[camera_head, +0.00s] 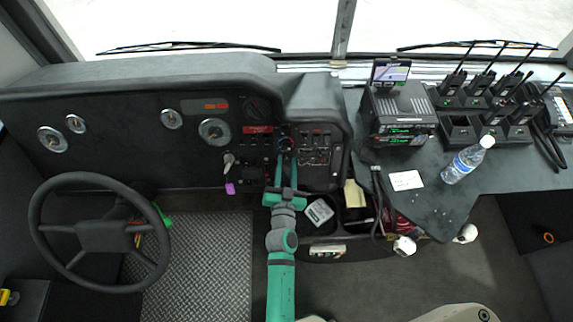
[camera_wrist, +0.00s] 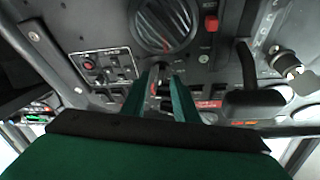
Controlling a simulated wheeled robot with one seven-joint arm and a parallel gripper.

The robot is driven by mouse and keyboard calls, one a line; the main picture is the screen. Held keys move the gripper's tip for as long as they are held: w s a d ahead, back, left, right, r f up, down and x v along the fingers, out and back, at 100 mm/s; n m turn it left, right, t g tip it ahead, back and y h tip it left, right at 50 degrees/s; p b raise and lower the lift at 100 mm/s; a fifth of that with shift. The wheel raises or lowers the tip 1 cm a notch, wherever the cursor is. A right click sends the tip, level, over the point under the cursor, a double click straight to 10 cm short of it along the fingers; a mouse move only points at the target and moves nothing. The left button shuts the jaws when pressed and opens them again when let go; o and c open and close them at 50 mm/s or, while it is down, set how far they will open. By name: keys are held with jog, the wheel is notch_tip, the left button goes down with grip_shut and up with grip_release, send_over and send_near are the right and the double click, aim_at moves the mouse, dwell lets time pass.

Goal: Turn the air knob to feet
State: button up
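The air knob (camera_head: 285,143) is a small round dial with red and blue marks on the centre dash panel in the head view. In the wrist view a small dark and red part, probably this knob (camera_wrist: 155,89), shows between my fingertips. My gripper (camera_head: 286,158) reaches up to the panel from below, with its two green fingers apart and close to the dial. In the wrist view the fingers of my gripper (camera_wrist: 162,78) have a narrow gap between them. Contact with the knob cannot be made out. The knob's pointer is too small to read.
A round air vent (camera_wrist: 166,22) and a red switch (camera_wrist: 211,23) sit close to my fingers. A key (camera_wrist: 288,63) sticks out on the right. The steering wheel (camera_head: 101,233) stands left; a radio unit (camera_head: 399,110) and a water bottle (camera_head: 466,161) are right.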

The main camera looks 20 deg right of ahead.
grip_shut()
